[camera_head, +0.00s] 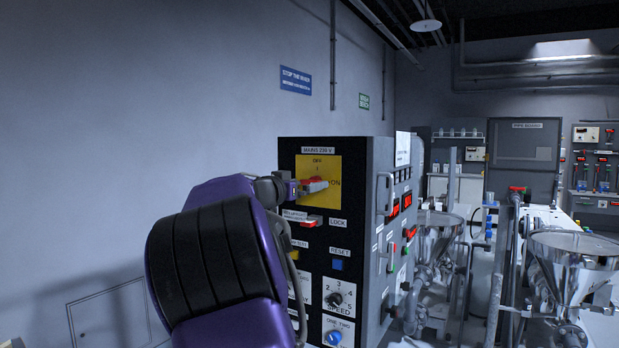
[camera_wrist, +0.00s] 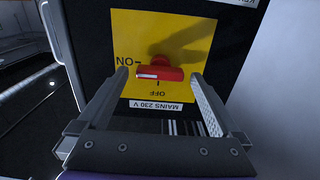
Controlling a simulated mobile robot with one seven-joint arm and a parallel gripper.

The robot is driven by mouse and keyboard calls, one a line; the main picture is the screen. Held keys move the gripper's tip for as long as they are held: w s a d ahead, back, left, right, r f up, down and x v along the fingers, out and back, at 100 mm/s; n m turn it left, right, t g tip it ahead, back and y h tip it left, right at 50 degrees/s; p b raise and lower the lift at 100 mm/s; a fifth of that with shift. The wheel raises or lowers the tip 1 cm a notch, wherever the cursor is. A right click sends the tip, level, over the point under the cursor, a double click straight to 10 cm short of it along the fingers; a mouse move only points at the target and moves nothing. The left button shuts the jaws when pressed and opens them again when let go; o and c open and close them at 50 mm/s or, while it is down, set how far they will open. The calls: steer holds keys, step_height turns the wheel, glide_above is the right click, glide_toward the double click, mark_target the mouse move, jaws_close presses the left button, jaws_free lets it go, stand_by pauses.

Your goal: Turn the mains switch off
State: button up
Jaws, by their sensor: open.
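The mains switch is a red rotary handle (camera_wrist: 160,73) on a yellow plate (camera_wrist: 125,32), labelled MAINS 230 V. In the wrist view the plate appears upside down, and the handle lies level with its white-marked end toward ON at the left. The head view also shows the handle (camera_head: 313,185) pointing right toward ON, with OFF above. My gripper (camera_wrist: 159,75) is open, its two fingers to either side of the handle in the picture, with gaps at both ends. I cannot tell whether the fingertips reach the handle's depth. My arm hides the panel's lower left in the head view.
Steel hoppers (camera_head: 568,262) stand to the right.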

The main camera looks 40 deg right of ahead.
steer(key=shift+p+x, duration=0.35)
steer(key=shift+x, duration=1.15)
steer(key=shift+c, duration=0.3)
steer(key=c, duration=1.2)
